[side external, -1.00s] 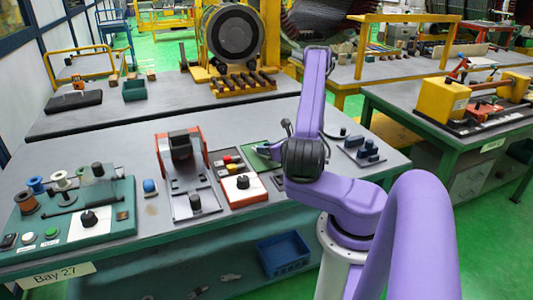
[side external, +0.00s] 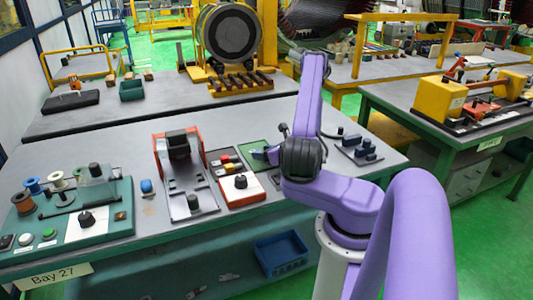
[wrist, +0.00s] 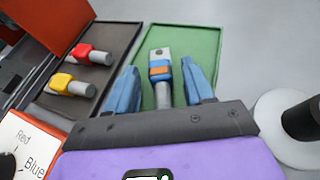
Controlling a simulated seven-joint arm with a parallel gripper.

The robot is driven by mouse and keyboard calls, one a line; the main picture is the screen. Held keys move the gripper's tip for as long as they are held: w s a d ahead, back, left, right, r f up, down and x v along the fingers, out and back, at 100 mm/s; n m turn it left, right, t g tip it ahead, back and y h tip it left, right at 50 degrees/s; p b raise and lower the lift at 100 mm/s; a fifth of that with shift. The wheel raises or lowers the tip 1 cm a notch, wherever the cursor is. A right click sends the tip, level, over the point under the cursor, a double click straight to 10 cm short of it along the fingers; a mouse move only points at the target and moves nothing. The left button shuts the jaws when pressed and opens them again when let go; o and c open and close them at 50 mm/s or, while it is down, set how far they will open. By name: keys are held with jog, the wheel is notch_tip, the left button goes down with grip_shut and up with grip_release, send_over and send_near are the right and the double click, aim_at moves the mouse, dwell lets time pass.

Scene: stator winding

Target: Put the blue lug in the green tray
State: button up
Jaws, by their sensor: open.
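The blue lug (wrist: 160,68) shows in the wrist view with a flat silver tab, a blue sleeve with an orange band, and a silver barrel. It appears to lie in the green tray (wrist: 205,42), with its tab pointing away from my gripper. My gripper (wrist: 161,82) is open, with one blue finger on each side of the lug. Gaps show between the lug and both fingers. The end of the barrel is hidden at the gripper body. In the side view the green tray (side external: 251,150) is partly hidden behind my arm.
Left of the green tray, a dark tray (wrist: 112,78) holds a red lug (wrist: 82,53) and a yellow lug (wrist: 68,84). A panel (wrist: 30,145) labelled Red and Blue is in front of it. A black knob on a white disc (wrist: 290,115) stands at the right.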

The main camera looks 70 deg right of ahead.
jog(key=shift+r, duration=0.15)
jog(key=v, duration=0.9)
jog(key=shift+s+r, duration=0.15)
jog(key=shift+s, duration=0.05)
jog(key=shift+v, duration=1.15)
jog(key=w+a+r+n+y, duration=0.1)
jog(key=w+a+n+y, duration=0.2)
jog(key=w+a+r+n+y, duration=0.1)
jog(key=w+a+n+y, duration=0.1)
jog(key=w+n+y, duration=0.1)
jog(key=w+a+r+n+y, duration=0.2)
jog(key=w+a+n+y, duration=0.1)
jog(key=shift+w+a+n, duration=0.15)
jog(key=shift+a+n, duration=0.2)
jog(key=shift+n, duration=0.05)
jog(key=w+a+r+n+g+y, duration=0.1)
jog(key=a+r+n+g+y, duration=0.2)
jog(key=a+n+g+y, duration=0.55)
jog(key=s+a+r+n+g+h, duration=0.1)
jog(key=s+a+n+g+h, duration=0.35)
jog(key=a+n, duration=0.8)
jog(key=s+a+r+n+h, duration=0.2)
jog(key=s+n, duration=0.5)
jog(key=n, duration=0.4)
jog(key=s+a+r+n+h, duration=0.2)
jog(key=s+n+h, duration=0.3)
jog(key=n, duration=0.6)
jog(key=shift+s+r+t, duration=0.3)
jog(key=shift+s+r, duration=0.25)
jog(key=shift+s, duration=0.4)
